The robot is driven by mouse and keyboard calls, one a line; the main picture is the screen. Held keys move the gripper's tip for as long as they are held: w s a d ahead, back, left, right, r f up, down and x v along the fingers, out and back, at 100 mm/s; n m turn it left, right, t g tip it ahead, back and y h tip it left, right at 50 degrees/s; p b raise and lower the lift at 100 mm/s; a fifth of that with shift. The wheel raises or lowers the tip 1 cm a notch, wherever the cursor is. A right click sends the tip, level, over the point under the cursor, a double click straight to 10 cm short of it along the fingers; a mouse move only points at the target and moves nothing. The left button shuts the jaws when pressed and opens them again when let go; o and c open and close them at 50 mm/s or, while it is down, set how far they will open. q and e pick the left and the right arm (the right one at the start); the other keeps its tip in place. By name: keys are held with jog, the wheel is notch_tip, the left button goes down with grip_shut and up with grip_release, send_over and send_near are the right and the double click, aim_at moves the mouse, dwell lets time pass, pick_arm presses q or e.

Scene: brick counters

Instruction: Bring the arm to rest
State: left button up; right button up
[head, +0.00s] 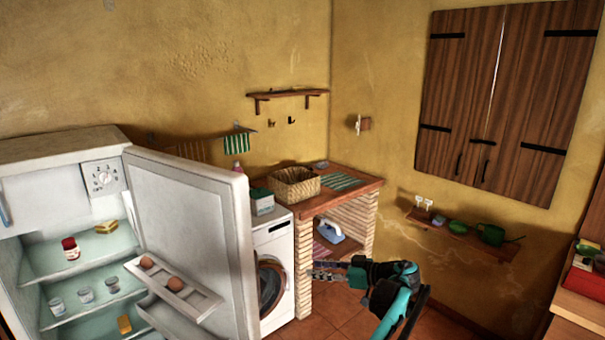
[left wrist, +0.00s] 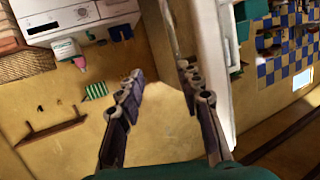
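The wall shows behind the gap.
A white fridge (head: 75,150) stands at left with its door (head: 195,205) open. The washing machine (head: 272,235) is beside the brick counter (head: 360,195), which holds a wicker basket (head: 294,184). A low wall shelf (head: 455,232) is at right; tiled floor (head: 335,318) lies below.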

pick_arm(q)
jog(key=s+a+r+m+g+h, duration=0.15)
jog(key=s+a+m+h, duration=0.25)
jog(key=s+a, duration=0.45)
jog(key=s+a+r+m+g+h, duration=0.1)
jog(key=s+a+r+m+h, duration=0.2)
jog(key=s+a, duration=0.55)
jog(key=s+a+f+m+t+h, duration=0.1)
jog(key=s+f, duration=0.4)
jog(key=s, duration=0.6)
jog(key=s+a+f+m+t+h, duration=0.1)
jog(key=s+a+f+m+h, duration=0.2)
jog(key=s, duration=0.7)
notch_tip(320, 180, down, 4)
jog(key=shift+s+a+r+m+h, duration=0.2)
jog(key=shift+s+a+m+h, duration=0.35)
jog(key=shift+h, duration=0.65)
